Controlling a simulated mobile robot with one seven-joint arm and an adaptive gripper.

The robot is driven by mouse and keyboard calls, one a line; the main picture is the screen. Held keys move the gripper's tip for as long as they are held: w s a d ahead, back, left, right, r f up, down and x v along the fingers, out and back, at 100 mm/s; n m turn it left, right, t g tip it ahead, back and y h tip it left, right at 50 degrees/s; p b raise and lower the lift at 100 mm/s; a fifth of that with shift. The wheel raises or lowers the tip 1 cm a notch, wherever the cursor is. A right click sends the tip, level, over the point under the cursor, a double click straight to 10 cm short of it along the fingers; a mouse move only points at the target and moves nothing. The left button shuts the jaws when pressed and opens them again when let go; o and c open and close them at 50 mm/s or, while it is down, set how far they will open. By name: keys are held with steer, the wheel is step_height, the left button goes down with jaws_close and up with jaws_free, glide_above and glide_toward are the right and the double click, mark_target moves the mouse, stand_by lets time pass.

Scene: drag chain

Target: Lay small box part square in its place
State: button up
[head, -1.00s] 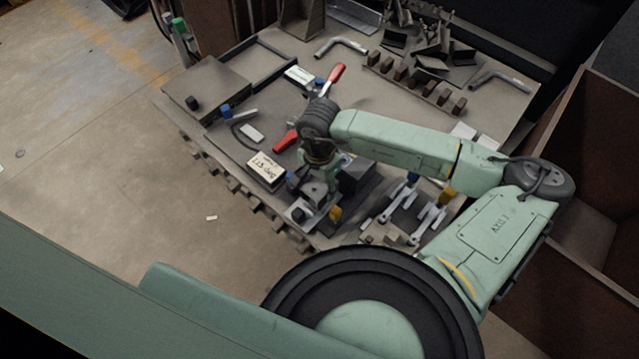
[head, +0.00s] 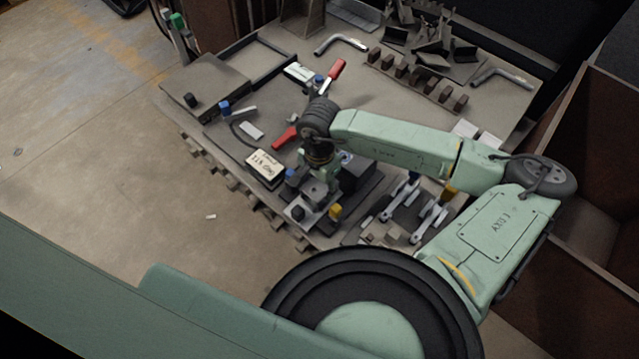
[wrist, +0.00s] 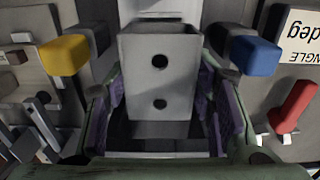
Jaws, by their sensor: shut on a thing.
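The small box part (wrist: 160,75) is a grey, square-sided metal piece with two dark round holes in its near face. It fills the middle of the wrist view, between the purple-padded fingers of my gripper (wrist: 160,120), which is shut on it. In the head view my gripper (head: 318,190) points down over the front part of the table, and my wrist hides most of the part there. A dark block fixture (head: 360,185) lies just right of the gripper. I cannot tell whether the part touches the surface below.
A yellow knob (wrist: 64,55) and a blue knob (wrist: 255,56) flank the part closely. A labelled box (head: 265,168) and a red-handled clamp (head: 286,138) lie to the left. Metal linkages (head: 428,215) stand to the right. The table's back middle (head: 400,95) is fairly clear.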

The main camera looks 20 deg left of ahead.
steer(key=shift+f+b, duration=0.5)
steer(key=shift+f, duration=0.05)
stand_by(0.4)
steer(key=o, duration=1.4)
step_height(320, 180, up, 12)
steer(key=shift+r, duration=0.1)
